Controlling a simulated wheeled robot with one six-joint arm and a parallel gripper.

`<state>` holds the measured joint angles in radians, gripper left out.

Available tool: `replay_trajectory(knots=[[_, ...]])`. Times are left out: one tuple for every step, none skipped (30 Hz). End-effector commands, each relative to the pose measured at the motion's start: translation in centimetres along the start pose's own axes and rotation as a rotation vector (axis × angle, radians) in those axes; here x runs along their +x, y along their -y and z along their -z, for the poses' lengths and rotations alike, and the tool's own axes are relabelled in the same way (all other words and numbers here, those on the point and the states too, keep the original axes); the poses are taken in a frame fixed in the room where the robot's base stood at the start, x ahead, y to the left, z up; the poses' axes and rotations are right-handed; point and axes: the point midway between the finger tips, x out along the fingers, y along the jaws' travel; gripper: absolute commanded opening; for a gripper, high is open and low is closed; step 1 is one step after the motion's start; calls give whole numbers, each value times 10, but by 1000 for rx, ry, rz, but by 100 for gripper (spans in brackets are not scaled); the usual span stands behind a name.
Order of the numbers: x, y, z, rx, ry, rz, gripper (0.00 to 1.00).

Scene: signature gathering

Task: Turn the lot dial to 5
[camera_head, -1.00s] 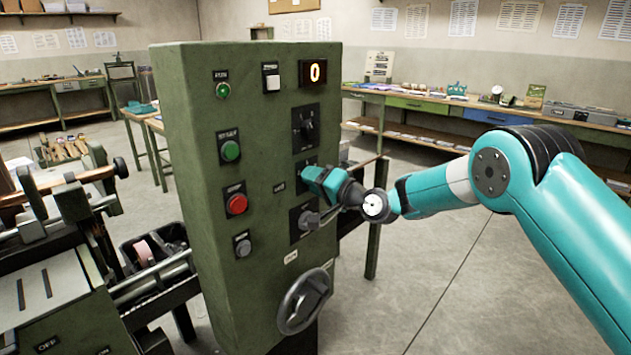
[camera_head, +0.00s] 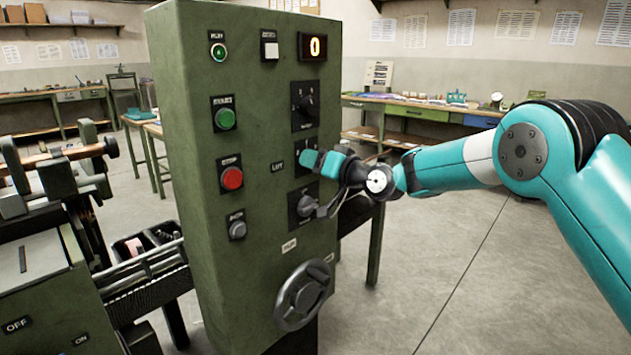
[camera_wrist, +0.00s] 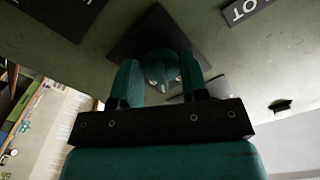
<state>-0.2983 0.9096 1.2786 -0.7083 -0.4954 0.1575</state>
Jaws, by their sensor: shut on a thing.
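The lot dial (camera_wrist: 162,68) is a dark round knob on a black plate (camera_wrist: 150,32) on the green machine panel (camera_head: 185,150). The wrist view shows the knob between the two teal fingers of my gripper (camera_wrist: 160,76), which is shut on it. In the head view my gripper (camera_head: 310,160) covers most of the dial, so its pointer and scale cannot be read. The label LOT (camera_head: 277,167) is left of it. The display (camera_head: 313,46) at the panel's top right reads 0.
Another dial (camera_head: 303,104) is above my gripper and one (camera_head: 305,205) is close below it. A green button (camera_head: 225,118), a red button (camera_head: 232,178) and a handwheel (camera_head: 304,295) are on the same panel. The floor to the right is open.

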Motion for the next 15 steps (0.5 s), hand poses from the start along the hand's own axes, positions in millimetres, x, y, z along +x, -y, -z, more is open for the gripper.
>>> replay_trajectory(knots=[[0,-5,-7,-44,-1,0,17],[0,-4,-7,-73,-2,1,17],[0,-5,-7,-109,-1,1,17],[0,-5,-7,-136,-1,1,17],[0,-5,-6,-164,-1,1,17],[0,-4,-6,-199,-2,1,17],[0,-5,-6,-223,-1,1,17],[0,-5,-6,-248,0,0,17],[0,-5,-6,-280,0,0,17],[0,-5,-5,-302,-1,0,17],[0,-5,-5,-325,-1,0,17],[0,-4,-4,-351,0,1,17],[0,-4,-4,-371,0,1,17],[0,-4,-4,-389,0,1,17],[0,-4,-4,-412,0,1,17]])
